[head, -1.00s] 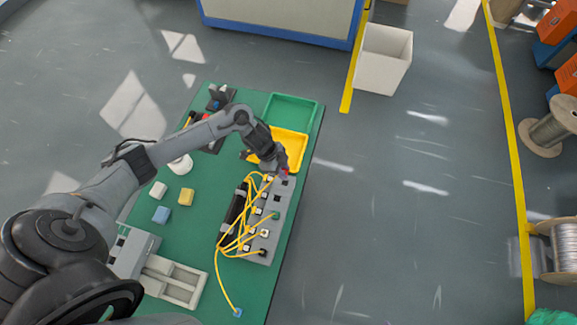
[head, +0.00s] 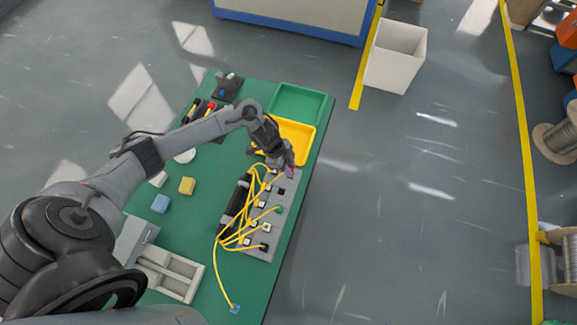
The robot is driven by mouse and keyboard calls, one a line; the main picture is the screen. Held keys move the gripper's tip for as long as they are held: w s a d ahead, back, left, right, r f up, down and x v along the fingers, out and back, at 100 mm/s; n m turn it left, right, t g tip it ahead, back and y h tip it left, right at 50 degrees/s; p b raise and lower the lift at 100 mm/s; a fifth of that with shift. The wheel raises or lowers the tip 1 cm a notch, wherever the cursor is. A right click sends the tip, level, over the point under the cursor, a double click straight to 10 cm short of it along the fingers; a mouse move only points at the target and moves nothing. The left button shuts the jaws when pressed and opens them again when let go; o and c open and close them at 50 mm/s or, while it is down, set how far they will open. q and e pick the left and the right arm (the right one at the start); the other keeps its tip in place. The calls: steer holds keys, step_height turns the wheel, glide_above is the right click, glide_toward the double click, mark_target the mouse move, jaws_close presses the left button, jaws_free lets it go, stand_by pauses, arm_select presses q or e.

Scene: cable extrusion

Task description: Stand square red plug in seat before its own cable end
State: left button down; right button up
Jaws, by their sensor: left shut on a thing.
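My left gripper (head: 288,168) is at the far end of the grey seat block (head: 262,238), shut on the small red plug (head: 291,173). Only a bit of the plug shows; the fingers hide the rest. I cannot tell whether the plug touches its seat. The block carries a row of dark square seats and several cable ends. Yellow cables (head: 243,207) run from a black bundle at its left side to these ends. A green plug (head: 279,209) and a white one (head: 266,227) stand on the block. My right gripper is not in view.
A yellow tray (head: 312,131) and a green tray (head: 326,104) lie beyond the block. A yellow block (head: 187,186) and a blue block (head: 160,204) lie to the left. A grey divided box (head: 171,274) is nearer. A blue cable end (head: 235,309) lies near the front.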

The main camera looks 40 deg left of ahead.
arm_select(q)
steer(key=shift+f+b, duration=0.75)
steer(key=shift+f, duration=0.45)
stand_by(0.5)
steer(key=c, duration=0.9)
jaws_free()
steer(key=shift+o, duration=0.2)
